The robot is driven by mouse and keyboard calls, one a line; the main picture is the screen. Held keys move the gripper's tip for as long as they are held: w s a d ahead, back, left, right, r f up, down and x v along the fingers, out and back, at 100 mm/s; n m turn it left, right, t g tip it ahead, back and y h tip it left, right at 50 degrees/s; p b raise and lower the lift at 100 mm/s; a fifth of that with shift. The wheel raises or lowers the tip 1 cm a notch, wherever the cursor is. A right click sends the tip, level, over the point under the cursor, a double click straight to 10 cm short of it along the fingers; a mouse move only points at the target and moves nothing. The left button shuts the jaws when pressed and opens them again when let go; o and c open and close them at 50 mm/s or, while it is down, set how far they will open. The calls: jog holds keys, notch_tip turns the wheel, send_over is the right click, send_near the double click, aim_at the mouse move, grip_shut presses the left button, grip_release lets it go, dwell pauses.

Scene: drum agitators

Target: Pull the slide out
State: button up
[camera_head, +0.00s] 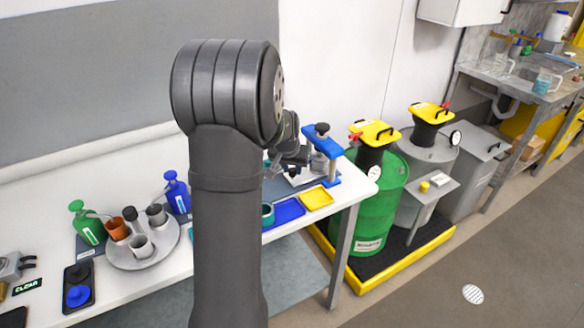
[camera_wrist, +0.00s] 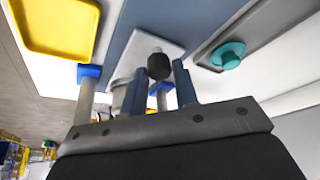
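The slide appears to be the pale plate (camera_wrist: 172,50) with a black knob (camera_wrist: 158,66) on it, seen in the wrist view. My gripper (camera_wrist: 160,82) is open, with one finger on each side of the knob in the picture. I cannot tell whether the fingers touch it. In the head view my gripper (camera_head: 291,158) is at the right end of the white table, just left of the blue-topped stand (camera_head: 324,142). My arm and gripper hide most of the slide there.
A yellow tray (camera_head: 317,198) and a blue tray (camera_head: 288,211) lie in front of the stand. A teal round piece (camera_wrist: 228,55) is near the slide. A green drum (camera_head: 368,205) stands off the table's right end. Bottles and a round tray (camera_head: 128,255) with cups are left.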

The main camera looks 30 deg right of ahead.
grip_shut()
jog(key=a, duration=1.1)
jog(key=shift+a, duration=0.25)
jog(key=shift+o, duration=2.3)
grip_release()
jog(key=shift+a, duration=0.15)
jog(key=shift+o, duration=0.2)
jog(key=shift+r, duration=0.1)
